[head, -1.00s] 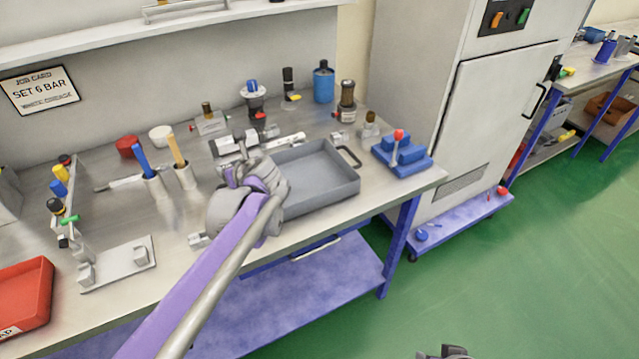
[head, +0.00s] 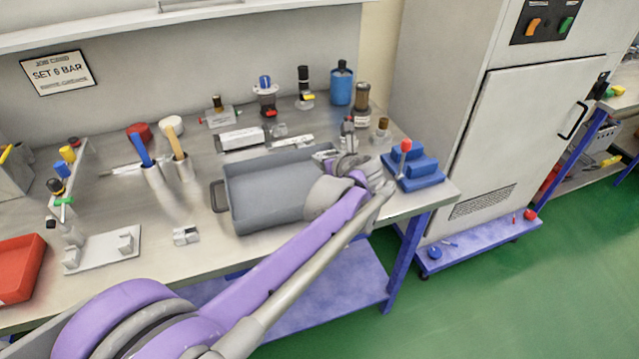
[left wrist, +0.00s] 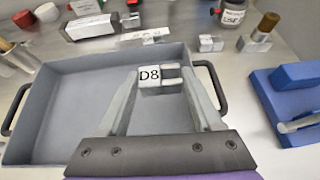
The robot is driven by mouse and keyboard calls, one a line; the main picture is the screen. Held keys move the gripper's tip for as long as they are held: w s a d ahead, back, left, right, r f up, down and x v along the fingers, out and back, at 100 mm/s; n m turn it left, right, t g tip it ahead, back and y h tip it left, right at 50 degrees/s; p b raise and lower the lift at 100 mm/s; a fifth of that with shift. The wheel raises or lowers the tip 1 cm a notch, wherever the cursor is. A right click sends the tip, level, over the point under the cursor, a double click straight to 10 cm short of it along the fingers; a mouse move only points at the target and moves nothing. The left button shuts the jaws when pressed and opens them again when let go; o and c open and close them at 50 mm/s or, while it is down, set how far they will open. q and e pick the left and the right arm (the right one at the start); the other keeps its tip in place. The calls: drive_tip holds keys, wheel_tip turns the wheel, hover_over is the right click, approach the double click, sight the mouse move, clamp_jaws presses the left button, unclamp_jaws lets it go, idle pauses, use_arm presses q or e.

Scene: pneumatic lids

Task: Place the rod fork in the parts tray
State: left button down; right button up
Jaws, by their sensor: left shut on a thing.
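The rod fork (left wrist: 160,78) is a small pale metal block with a D8 label and two prongs on its right side. My left gripper (left wrist: 162,84) is shut on it, one finger on each side. In the head view my left gripper (head: 326,155) is over the back right part of the parts tray. The parts tray (head: 268,190) is grey with dark end handles, and its visible floor looks empty. In the left wrist view the tray (left wrist: 60,110) lies below the fingers. The fork appears above the tray; its exact height I cannot tell. My right gripper is out of view.
A blue block fixture (head: 413,172) with a red-knobbed lever stands right of the tray. Several valves and a blue canister (head: 341,83) stand behind. Cups with handles (head: 182,170) stand left. A small metal part (head: 186,235) lies front left of the tray on clear bench.

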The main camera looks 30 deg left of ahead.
use_arm(q)
wheel_tip(320, 180, down, 7)
drive_tip(key=shift+f+b, duration=0.15)
drive_tip(key=shift+b, duration=0.2)
drive_tip(key=shift+f, duration=0.15)
drive_tip(key=shift+c, duration=0.2)
unclamp_jaws()
